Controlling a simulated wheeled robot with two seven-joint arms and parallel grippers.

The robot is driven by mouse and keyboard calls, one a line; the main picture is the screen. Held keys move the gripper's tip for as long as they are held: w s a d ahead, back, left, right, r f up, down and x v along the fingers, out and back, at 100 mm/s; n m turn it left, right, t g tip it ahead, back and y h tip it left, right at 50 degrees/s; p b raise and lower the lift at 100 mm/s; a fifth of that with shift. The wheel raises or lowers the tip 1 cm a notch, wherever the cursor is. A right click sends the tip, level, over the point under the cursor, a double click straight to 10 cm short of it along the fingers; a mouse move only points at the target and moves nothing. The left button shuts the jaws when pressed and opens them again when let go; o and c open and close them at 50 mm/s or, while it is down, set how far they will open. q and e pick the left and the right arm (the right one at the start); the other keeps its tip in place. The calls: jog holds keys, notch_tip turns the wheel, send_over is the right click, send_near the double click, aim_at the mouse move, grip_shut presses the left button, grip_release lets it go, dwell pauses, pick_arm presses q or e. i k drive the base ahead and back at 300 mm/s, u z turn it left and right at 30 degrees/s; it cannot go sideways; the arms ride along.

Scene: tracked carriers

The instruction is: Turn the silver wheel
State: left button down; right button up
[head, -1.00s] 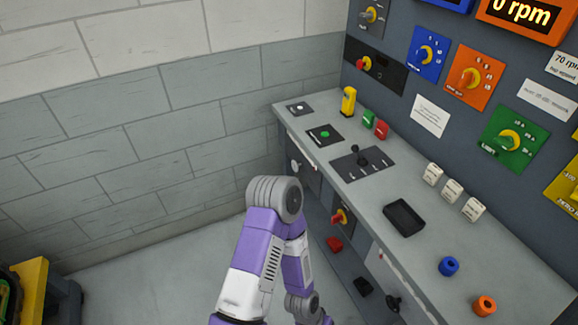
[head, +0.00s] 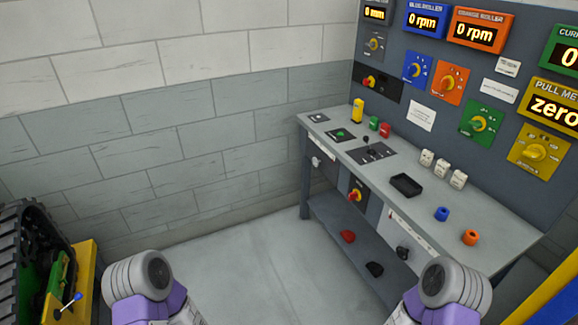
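No wheel that I can clearly call the silver wheel shows. A small pale round fitting (head: 317,162) sits on the front face of the bench at its far left end, too small to make out well. Neither gripper is in view.
A grey control bench (head: 340,150) runs along the right, below a panel of dials and displays. A red knob and switch plate (head: 355,195) is on its front. A tracked carrier (head: 35,262) stands at the left. The floor (head: 265,255) between is clear.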

aim_at(315, 161)
jog(key=u, duration=0.7)
jog(key=i, duration=1.65)
jog(key=z, duration=0.25)
jog(key=i, duration=1.4)
jog(key=z, duration=1.35)
jog(key=i, duration=0.2)
jog(key=z, duration=0.05)
